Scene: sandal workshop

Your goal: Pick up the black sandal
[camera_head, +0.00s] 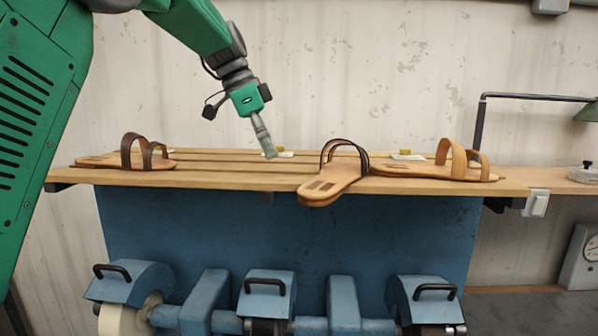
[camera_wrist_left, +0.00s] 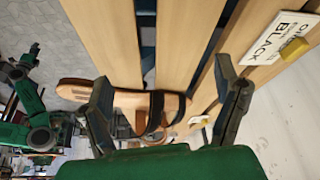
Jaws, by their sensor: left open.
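The black sandal (camera_head: 333,183) has a tan sole and thin black straps. It lies on the slatted wooden shelf (camera_head: 230,180), with its sole reaching past the front edge. My left gripper (camera_head: 268,153) points down above the shelf, to the left of the sandal and apart from it. In the left wrist view, the open fingers of my left gripper (camera_wrist_left: 164,78) frame the black sandal (camera_wrist_left: 130,100) beyond them, and nothing is held. The left finger hides part of its sole. My right gripper does not show clearly.
A sandal with brown straps (camera_head: 130,158) lies at the shelf's left end. A tan-strapped sandal (camera_head: 435,168) lies close right of the black one. A card reading BLACK (camera_wrist_left: 272,42) lies on the shelf. Blue machinery (camera_head: 270,300) stands below.

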